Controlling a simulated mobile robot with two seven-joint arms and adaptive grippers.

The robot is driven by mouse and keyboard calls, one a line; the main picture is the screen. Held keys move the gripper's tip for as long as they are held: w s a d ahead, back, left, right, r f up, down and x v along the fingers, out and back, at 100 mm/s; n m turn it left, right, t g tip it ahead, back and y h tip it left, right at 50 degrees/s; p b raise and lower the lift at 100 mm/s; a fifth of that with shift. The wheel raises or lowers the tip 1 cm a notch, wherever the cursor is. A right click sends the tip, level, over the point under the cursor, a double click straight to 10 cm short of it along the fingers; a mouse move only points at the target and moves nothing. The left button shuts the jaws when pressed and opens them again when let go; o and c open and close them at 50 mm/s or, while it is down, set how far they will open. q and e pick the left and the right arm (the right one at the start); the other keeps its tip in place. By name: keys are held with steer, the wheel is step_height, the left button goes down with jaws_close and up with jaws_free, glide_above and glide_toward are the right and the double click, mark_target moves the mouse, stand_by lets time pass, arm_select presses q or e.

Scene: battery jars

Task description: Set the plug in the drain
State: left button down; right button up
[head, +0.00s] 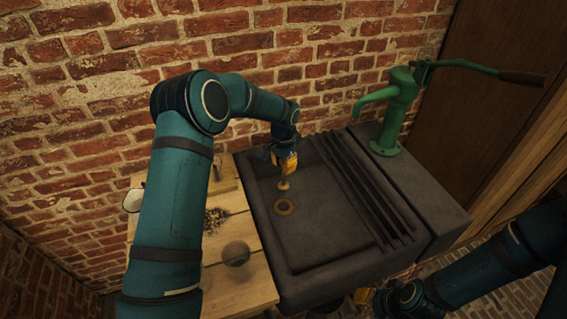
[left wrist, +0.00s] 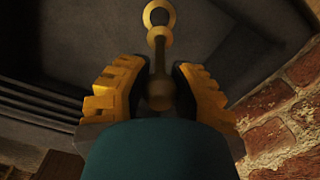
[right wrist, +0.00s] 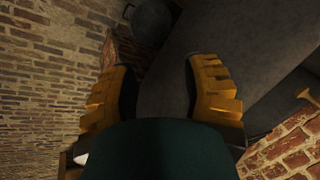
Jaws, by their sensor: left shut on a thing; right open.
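The brass-coloured plug (head: 284,186) is held upright in the jaws of my left gripper (head: 285,167), above the sink floor. The drain (head: 284,207) is a brass ring around a dark hole in the dark stone sink (head: 325,235). In the left wrist view, my left gripper (left wrist: 160,88) is shut on the plug's stem (left wrist: 159,62), and the plug's wide end lies close to the drain ring (left wrist: 159,14), partly overlapping it in the picture. A gap shows between plug and drain in the head view. My right gripper (right wrist: 160,90) is open and empty, low in front of the sink.
A green hand pump (head: 398,115) stands on the ledge right of the sink, its spout toward the basin. A wooden table (head: 238,287) on the left bears a dark round object (head: 236,253) and dark bits (head: 215,218). A brick wall stands close behind.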

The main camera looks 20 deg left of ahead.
mark_target(284, 185)
arm_select(q)
steer(key=shift+f+b, duration=2.55)
steer(key=shift+f, duration=1.65)
steer(key=shift+f+b, duration=0.7)
steer(key=shift+f, duration=0.4)
arm_select(e)
step_height(284, 185, down, 7)
steer(key=s, duration=0.1)
steer(key=shift+s+a+r, duration=0.2)
steer(key=shift+s, duration=0.15)
arm_select(q)
steer(key=c, duration=0.7)
jaws_free()
steer(key=shift+c, duration=0.2)
step_height(284, 185, up, 12)
steer(key=shift+r, duration=0.1)
